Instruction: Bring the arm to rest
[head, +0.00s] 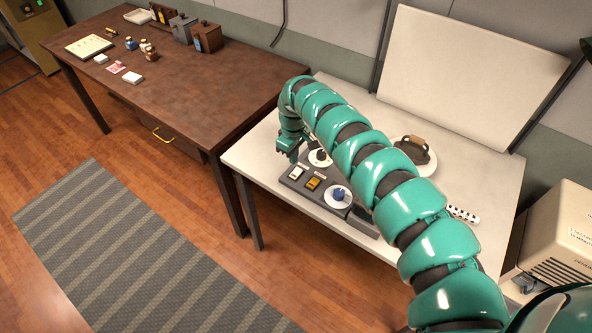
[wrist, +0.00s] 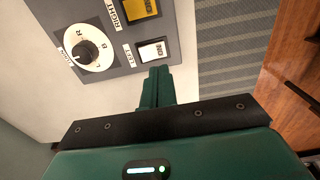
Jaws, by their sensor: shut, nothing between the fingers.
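My teal segmented arm reaches across the white table (head: 262,160), and my gripper (head: 287,152) hangs at its far end over the table's left part. In the wrist view my gripper (wrist: 157,80) is shut with its fingers together and nothing between them. It points at a grey control panel (wrist: 122,58) with a round dial (wrist: 88,48), a white switch (wrist: 153,50) and a yellow switch (wrist: 140,8). In the head view the panel (head: 296,183) is partly hidden behind my arm. I cannot tell whether the fingertips touch the panel.
A brown wooden desk (head: 175,75) with small bottles and boxes stands left of the table. A dark handled object (head: 414,150) sits on a round plate behind my arm. A white board (head: 470,70) leans at the back. A beige machine (head: 565,235) stands at right.

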